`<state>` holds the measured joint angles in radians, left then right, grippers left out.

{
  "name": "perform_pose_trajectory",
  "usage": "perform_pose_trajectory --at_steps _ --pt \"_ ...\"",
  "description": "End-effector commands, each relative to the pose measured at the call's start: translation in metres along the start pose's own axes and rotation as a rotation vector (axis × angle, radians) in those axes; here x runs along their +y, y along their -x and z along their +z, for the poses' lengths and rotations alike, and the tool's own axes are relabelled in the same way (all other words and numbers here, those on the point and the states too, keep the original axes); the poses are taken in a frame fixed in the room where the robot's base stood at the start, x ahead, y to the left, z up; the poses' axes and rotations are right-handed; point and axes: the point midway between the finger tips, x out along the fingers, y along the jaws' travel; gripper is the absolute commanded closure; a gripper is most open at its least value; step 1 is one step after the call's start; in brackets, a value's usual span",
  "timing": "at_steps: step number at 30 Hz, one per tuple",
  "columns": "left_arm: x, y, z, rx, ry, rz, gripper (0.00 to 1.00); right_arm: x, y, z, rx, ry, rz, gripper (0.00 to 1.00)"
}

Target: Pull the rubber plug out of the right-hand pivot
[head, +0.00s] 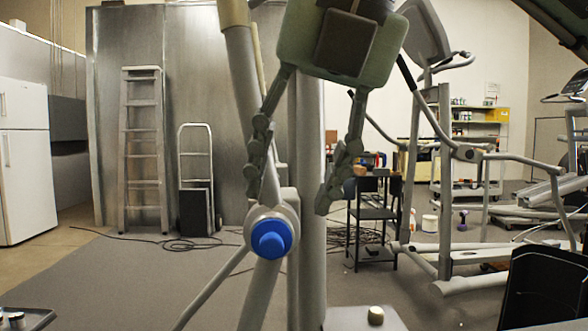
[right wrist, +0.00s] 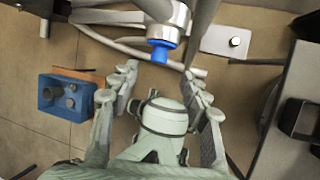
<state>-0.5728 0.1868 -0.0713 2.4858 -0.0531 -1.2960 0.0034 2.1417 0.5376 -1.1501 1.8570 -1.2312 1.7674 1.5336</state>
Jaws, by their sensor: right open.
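The blue rubber plug (head: 271,240) sits in the round grey pivot (head: 256,215) on the upright of the elliptical frame, facing me in the head view. In the right wrist view the plug (right wrist: 160,51) sticks out of the end of the pivot (right wrist: 166,28). My right gripper (head: 292,198) points down from above in the head view, fingers spread wide and empty. In the right wrist view its fingertips (right wrist: 160,75) lie on either side of the line to the plug, with a gap short of it. My left gripper is out of view.
A grey plate with a bolt-like knob (head: 375,316) stands low in front. A blue box (right wrist: 67,97) lies on the floor in the right wrist view. A black stand (head: 372,215) and another exercise machine (head: 445,190) are behind at right. Carpet at left is mostly open.

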Motion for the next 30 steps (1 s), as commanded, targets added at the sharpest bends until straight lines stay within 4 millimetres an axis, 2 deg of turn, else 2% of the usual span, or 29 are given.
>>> perform_pose_trajectory --at_steps 15,19,27,30 --pt "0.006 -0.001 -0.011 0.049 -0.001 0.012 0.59 0.0 -0.068 -0.001 0.003 0.002 0.001 0.53" --pt "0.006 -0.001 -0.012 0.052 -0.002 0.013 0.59 0.0 -0.075 -0.001 0.003 0.002 0.001 0.53" --pt "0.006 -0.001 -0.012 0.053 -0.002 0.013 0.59 0.001 -0.076 -0.001 0.002 0.003 0.002 0.53" --pt "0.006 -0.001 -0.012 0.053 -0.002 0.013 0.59 0.001 -0.076 -0.001 0.002 0.003 0.002 0.65"
